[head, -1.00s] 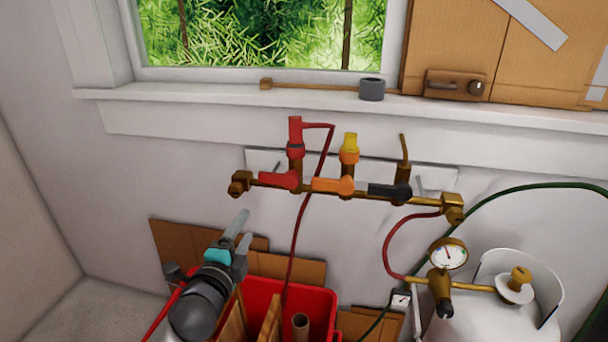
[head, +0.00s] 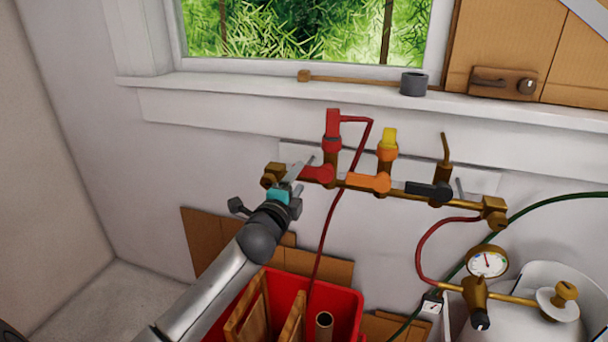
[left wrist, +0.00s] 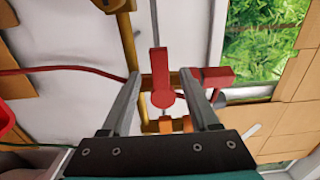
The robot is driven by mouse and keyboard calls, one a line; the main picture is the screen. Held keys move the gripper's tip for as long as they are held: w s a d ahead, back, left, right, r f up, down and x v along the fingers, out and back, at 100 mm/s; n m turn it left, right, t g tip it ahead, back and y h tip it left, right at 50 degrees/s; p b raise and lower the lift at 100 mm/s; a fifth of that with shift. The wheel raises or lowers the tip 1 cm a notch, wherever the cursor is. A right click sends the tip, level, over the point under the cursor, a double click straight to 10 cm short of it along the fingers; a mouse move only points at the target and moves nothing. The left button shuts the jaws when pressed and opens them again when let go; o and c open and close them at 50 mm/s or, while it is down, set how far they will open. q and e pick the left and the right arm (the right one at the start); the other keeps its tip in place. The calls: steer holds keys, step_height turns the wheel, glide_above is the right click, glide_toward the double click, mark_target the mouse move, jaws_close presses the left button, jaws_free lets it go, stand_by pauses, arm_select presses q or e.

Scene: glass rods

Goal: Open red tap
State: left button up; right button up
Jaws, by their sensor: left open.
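The red tap's lever (head: 318,174) lies sideways along the brass pipe, below an upright red fitting (head: 332,130) with a red hose. My left gripper (head: 301,168) is at the left end of this lever, its fingers pointing toward the pipe. In the left wrist view the open fingers (left wrist: 160,76) are on either side of the red lever (left wrist: 159,64), with gaps on both sides. Whether the tips reach past the lever is hard to tell. My right gripper is not in view.
An orange tap (head: 367,182) and a black tap (head: 430,190) sit to the right on the same pipe. A red crate (head: 345,300) with wooden pieces stands below. A gauge (head: 487,262) and white gas cylinder (head: 520,312) are at lower right.

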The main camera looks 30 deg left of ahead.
mark_target(303, 173)
arm_select(q)
steer(key=x, duration=0.3)
steer(key=shift+w+a+b, duration=0.1)
steer(key=shift+w+b, duration=0.1)
steer(key=shift+b, duration=0.2)
steer(key=shift+x, duration=0.75)
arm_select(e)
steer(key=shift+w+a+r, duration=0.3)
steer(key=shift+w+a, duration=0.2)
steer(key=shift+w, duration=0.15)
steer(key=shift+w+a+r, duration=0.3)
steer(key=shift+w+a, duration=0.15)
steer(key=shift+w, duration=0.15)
arm_select(q)
jaws_close()
